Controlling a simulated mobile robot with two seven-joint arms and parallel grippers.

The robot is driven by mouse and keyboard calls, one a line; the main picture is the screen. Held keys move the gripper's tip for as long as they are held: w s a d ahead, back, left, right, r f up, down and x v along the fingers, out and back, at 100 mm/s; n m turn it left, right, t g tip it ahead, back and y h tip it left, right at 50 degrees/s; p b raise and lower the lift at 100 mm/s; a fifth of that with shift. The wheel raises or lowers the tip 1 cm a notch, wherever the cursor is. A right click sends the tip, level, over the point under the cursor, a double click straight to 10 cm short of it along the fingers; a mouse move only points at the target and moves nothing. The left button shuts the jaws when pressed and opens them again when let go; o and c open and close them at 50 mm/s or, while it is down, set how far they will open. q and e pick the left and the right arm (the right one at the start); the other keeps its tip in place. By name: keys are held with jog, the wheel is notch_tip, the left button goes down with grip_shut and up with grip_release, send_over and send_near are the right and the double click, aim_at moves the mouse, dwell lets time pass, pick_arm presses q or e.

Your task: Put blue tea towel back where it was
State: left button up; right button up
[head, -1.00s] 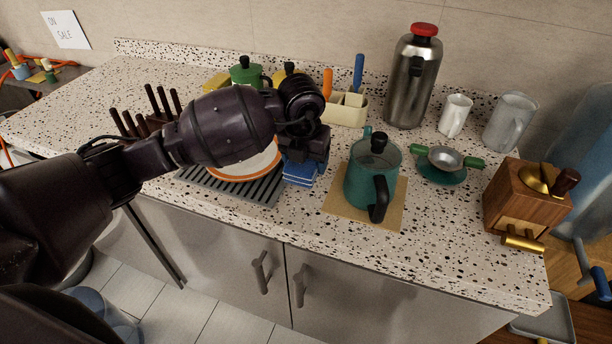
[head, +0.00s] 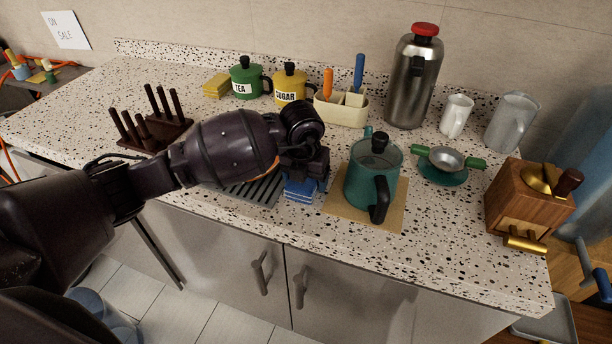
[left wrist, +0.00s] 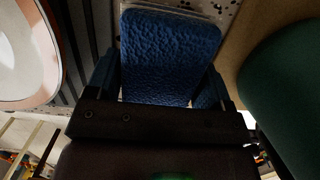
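The blue tea towel (head: 300,192) is a folded, layered bundle with pale edges. It is between the slatted grey rack and the kettle's tan mat, at the front of the counter. My left gripper (head: 304,176) points down over it. In the left wrist view the towel (left wrist: 168,58) fills the space between my left gripper's fingers (left wrist: 160,85), one against each side. I cannot tell whether its underside touches the counter. My arm hides part of the rack and most of the plate. My right gripper is not in view.
The teal kettle (head: 372,175) on its tan mat (head: 338,205) stands close right of the towel. The grey rack (head: 262,190) is close left, with an orange-rimmed plate (left wrist: 25,50). A utensil holder (head: 341,110) and tea and sugar pots stand behind. The front counter edge is near.

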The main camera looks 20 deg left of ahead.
pick_arm(q)
jog(key=shift+o, duration=1.2)
jog(key=shift+w+a, duration=0.1)
jog(key=shift+r, duration=0.25)
jog(key=r, duration=0.3)
jog(key=s+r, duration=0.1)
jog(key=r, duration=0.3)
jog(key=r+p, duration=0.1)
jog(key=r, duration=0.2)
jog(key=shift+s+r, duration=0.25)
jog(key=shift+s, duration=0.1)
jog(key=shift+s+r, duration=0.1)
jog(key=shift+r, duration=0.55)
